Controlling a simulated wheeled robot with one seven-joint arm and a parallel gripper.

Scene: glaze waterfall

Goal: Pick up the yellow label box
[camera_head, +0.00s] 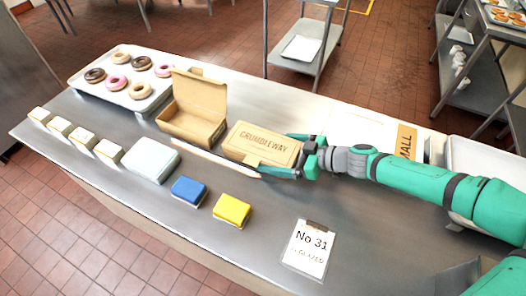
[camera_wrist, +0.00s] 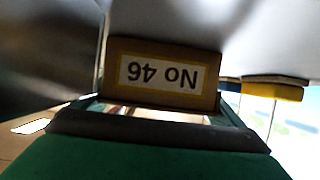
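A closed brown cardboard box marked "CRUMBLEWAY" (camera_head: 262,144) sits right of the middle of the steel counter. In the wrist view its near end (camera_wrist: 160,96) carries a yellow-edged label reading "No 46", upside down. My gripper (camera_head: 284,156) reaches in from the right, with one finger along the box's front side and one behind it. I cannot tell whether the fingers press on the box or leave a small gap. A plain yellow block (camera_head: 232,211) lies nearer the front, apart from my gripper.
An open empty carton (camera_head: 188,133) stands left of the closed box. A blue block (camera_head: 188,192), a pale green box (camera_head: 152,162) and several small white boxes line the front left. A donut tray (camera_head: 150,104) is at the far left. A "No 31" card (camera_head: 308,250) lies at front right.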

